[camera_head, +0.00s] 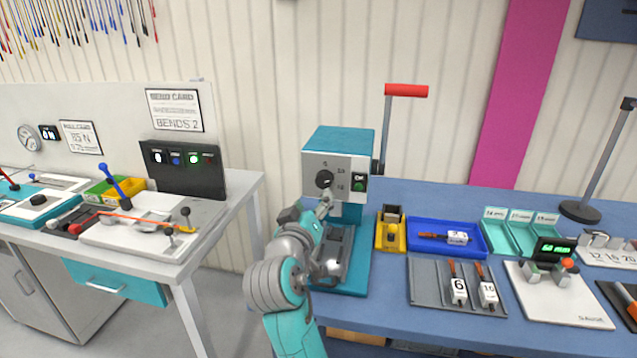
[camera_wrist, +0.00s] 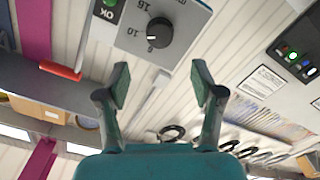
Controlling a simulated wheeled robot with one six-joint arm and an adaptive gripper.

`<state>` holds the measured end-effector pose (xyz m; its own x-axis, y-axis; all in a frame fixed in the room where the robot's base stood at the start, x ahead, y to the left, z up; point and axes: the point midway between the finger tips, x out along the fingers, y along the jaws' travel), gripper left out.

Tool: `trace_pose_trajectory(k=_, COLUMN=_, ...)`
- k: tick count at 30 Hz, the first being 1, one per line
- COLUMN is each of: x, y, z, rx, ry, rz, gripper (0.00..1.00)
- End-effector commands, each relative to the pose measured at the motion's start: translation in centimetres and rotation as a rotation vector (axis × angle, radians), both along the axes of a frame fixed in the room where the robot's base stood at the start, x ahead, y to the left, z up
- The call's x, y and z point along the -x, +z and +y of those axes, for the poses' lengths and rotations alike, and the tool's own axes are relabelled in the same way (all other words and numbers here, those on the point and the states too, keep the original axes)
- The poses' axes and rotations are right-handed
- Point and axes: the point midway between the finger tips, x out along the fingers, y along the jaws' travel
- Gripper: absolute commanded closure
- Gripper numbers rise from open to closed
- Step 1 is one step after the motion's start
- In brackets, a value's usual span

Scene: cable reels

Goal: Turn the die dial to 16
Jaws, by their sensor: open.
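The die dial (camera_head: 324,179) is a round black knob on the grey front plate of a teal-topped press (camera_head: 340,140). In the wrist view the dial (camera_wrist: 160,33) has marks 6, 10 and 16 around it, and its white pointer line appears to face 10. My gripper (camera_head: 326,203) is just below the dial in the head view. In the wrist view my gripper (camera_wrist: 160,72) has its two fingers spread and empty, with the dial beyond the tips, roughly centred between them. The fingers do not appear to touch the dial.
A green OK light (camera_head: 358,183) sits right of the dial. A red-handled lever (camera_head: 406,91) rises at the press's right side. A yellow holder (camera_head: 391,234), blue tray (camera_head: 470,252) and grey rack (camera_head: 430,296) with tagged dies lie on the blue bench to the right.

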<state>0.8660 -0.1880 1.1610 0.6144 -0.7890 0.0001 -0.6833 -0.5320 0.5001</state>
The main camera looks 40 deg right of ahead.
Motion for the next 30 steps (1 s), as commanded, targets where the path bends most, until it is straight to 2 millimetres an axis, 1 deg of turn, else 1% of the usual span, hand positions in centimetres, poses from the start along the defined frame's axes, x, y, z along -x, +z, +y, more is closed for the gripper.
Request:
trace_pose_trajectory(k=1, x=-0.5, y=0.0, z=-0.8, rx=0.0, ry=-0.004, rz=0.0, gripper=0.33)
trace_pose_trajectory(k=9, x=-3.4, y=0.0, z=-4.5, rx=0.0, ry=-0.002, rz=0.0, gripper=0.33)
trace_pose_trajectory(k=15, x=-5.0, y=0.0, z=-6.5, rx=0.0, ry=-0.001, rz=0.0, gripper=0.33)
trace_pose_trajectory(k=21, x=-5.6, y=0.0, z=-7.3, rx=0.0, ry=0.0, rz=0.0, gripper=0.33)
trace_pose_trajectory(k=29, x=-5.7, y=0.0, z=-7.3, rx=0.0, ry=0.001, rz=0.0, gripper=0.33)
trace_pose_trajectory(k=30, x=-5.7, y=0.0, z=-7.3, rx=0.0, ry=0.001, rz=0.0, gripper=0.43)
